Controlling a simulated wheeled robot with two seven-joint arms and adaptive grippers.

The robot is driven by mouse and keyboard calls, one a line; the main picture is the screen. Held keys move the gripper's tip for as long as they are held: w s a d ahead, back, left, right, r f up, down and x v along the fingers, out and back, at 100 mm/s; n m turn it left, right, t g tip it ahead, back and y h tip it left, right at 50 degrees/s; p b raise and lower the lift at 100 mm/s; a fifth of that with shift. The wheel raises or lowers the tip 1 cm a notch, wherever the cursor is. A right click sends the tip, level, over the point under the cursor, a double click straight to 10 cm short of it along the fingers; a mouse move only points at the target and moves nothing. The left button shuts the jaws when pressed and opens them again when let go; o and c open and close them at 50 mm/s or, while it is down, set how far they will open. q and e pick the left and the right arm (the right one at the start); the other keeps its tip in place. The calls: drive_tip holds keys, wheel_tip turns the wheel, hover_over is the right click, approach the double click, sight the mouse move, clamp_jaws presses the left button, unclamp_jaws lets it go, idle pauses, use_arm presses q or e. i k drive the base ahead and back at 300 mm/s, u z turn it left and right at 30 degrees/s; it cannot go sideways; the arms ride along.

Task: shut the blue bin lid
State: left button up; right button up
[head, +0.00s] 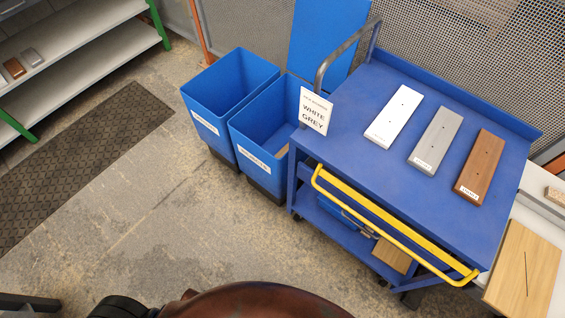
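Two blue bins stand on the floor left of a blue cart. The left bin (222,96) is open at the top, and no lid shows on it. The right bin (262,134) is also open; a blue panel (328,38) stands upright behind it and looks like its raised lid. Something light brown lies inside the right bin, partly hidden by the cart's sign. Neither of my grippers is in view.
The blue cart (385,170) carries white, grey and brown boards, a yellow handle (395,225) and a "WHITE GREY" sign (315,111). Mesh fencing stands behind. A shelf (75,50) is at upper left. Floor before the bins is clear.

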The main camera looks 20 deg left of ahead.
sight(319, 27)
drive_tip(key=u, duration=1.25)
drive_tip(key=i, duration=1.2)
drive_tip(key=z, duration=2.25)
